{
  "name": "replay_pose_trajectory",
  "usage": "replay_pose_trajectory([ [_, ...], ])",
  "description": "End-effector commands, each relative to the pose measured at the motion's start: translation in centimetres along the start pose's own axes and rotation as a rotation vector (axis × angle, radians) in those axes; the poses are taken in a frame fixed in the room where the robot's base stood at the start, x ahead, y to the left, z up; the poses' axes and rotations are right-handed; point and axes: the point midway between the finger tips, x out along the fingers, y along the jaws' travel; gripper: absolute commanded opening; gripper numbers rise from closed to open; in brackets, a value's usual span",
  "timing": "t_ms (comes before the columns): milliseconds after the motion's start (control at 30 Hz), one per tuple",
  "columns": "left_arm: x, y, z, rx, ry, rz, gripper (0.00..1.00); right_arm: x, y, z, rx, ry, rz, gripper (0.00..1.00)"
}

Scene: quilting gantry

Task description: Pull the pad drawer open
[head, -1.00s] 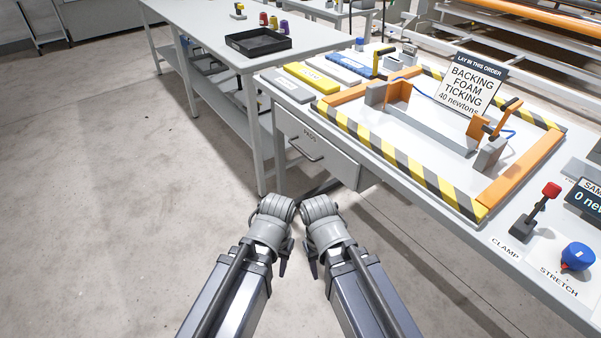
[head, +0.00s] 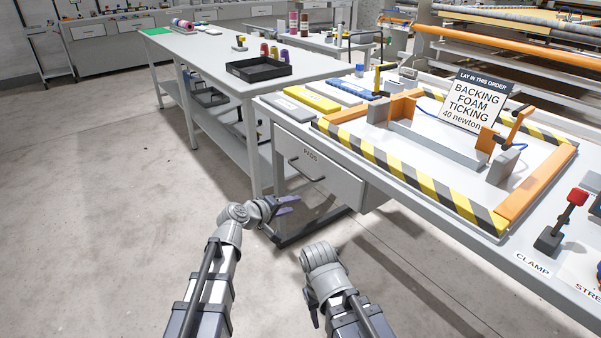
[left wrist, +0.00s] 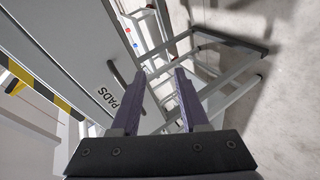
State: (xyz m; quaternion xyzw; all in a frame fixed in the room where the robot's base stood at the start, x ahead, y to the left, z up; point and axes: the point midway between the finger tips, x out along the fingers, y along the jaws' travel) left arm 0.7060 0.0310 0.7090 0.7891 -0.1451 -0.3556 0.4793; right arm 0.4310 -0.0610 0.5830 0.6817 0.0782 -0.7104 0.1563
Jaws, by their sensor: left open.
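The pad drawer (head: 318,178) is a grey front marked PADS under the bench top, and it looks shut. Its dark bar handle (head: 306,170) stands off the front. In the left wrist view the drawer front (left wrist: 92,72) lies left of the jaws, with the handle (left wrist: 120,75) ahead of the left finger. My left gripper (head: 290,204) is open and empty, below and apart from the handle; its fingers (left wrist: 158,100) also show in the left wrist view. My right gripper (head: 309,306) hangs low in front of the bench, its fingers mostly hidden by its wrist.
The bench top carries a frame with yellow-black striped edges (head: 420,182), orange bars and an instruction sign (head: 468,103). A side table (head: 215,50) holds a black tray (head: 258,69). A red-knobbed clamp lever (head: 562,220) stands at right. Open floor lies to the left.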

Motion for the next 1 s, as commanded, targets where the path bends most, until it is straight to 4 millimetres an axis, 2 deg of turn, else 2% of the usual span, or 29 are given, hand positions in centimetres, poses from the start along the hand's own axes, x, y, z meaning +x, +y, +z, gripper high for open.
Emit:
replay_pose_trajectory([
  [33, 0.8, 1.5, -1.6, -0.068, 0.045, 0.06, 0.45, 0.0, 0.0, 0.0, 0.0, 0.0, 0.0, 0.5],
  [100, 1.1, 3.0, -3.2, -0.15, 0.098, 0.127, 0.45, 0.0, 0.0, 0.0, 0.0, 0.0, 0.0, 0.5],
  [267, 1.2, 4.5, -5.4, -0.265, 0.167, 0.209, 0.45, 0.0, 0.0, 0.0, 0.0, 0.0, 0.0, 0.5],
  [467, 1.1, 4.8, -5.8, -0.291, 0.181, 0.226, 0.45, 0.0, 0.0, 0.0, 0.0, 0.0, 0.0, 0.5],
  [633, 1.9, 4.9, -6.0, -0.288, 0.18, 0.225, 0.45, 0.2, 0.0, 0.0, 0.0, 0.0, 0.0, 0.5],
  [767, 3.3, 5.1, -6.4, -0.287, 0.18, 0.224, 0.45, 0.5, 0.0, 0.0, 0.0, 0.0, 0.001, 0.5],
  [1000, 7.0, 5.8, -7.1, -0.287, 0.179, 0.225, 0.45, 1.2, -0.1, -0.1, -0.001, 0.0, 0.002, 0.5],
])
